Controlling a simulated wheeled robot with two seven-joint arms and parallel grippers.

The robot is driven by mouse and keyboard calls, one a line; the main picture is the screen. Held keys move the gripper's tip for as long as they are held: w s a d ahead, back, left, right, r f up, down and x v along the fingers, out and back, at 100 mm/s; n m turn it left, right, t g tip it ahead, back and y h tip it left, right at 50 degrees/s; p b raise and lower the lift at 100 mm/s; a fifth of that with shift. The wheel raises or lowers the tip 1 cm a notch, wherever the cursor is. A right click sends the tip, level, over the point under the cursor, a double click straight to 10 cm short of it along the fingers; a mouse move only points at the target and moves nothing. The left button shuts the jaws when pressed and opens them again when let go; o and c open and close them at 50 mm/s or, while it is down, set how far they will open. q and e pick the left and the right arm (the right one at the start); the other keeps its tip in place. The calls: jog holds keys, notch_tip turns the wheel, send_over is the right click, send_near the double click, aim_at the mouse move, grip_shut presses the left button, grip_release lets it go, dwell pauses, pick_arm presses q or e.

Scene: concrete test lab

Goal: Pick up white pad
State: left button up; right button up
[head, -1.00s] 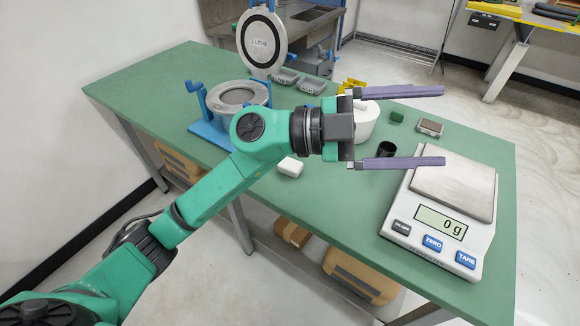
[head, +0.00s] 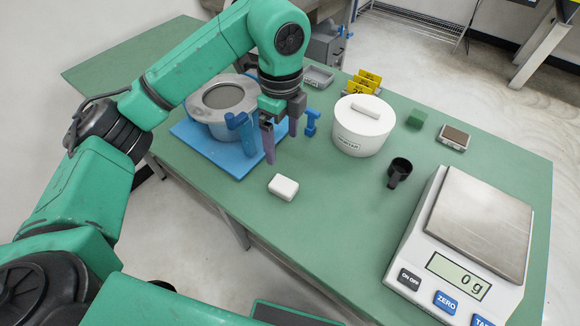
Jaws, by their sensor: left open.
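The white pad (head: 283,187) is a small white block with rounded edges, lying flat on the green table near its front edge. My left gripper (head: 281,152) points down above the table, behind the pad and a little to its left in the picture. Its two purple fingers are apart with nothing seen between them. The gripper does not touch the pad. My right gripper is not in the picture.
A blue-based round device (head: 212,135) stands left of the gripper. A white lidded tub (head: 362,126), a black cup (head: 399,172), a green block (head: 416,119) and a large scale (head: 463,240) reading 0 g stand to the right. Table around the pad is clear.

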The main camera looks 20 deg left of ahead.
pick_arm(q)
jog(key=p, duration=0.2)
send_near(283, 184)
jog(key=shift+s+a+f, duration=0.1)
jog(key=shift+s+f, duration=0.55)
jog(key=shift+s, duration=0.2)
jog(key=f, duration=0.1)
jog(key=w+f, duration=0.1)
jog(key=shift+f+p, duration=0.3)
jog(key=f+p, duration=0.2)
jog(key=f, duration=0.2)
jog(key=shift+w+f, duration=0.2)
jog(key=shift+f, duration=0.2)
jog(key=shift+c, duration=0.6)
jog(key=c, duration=1.3)
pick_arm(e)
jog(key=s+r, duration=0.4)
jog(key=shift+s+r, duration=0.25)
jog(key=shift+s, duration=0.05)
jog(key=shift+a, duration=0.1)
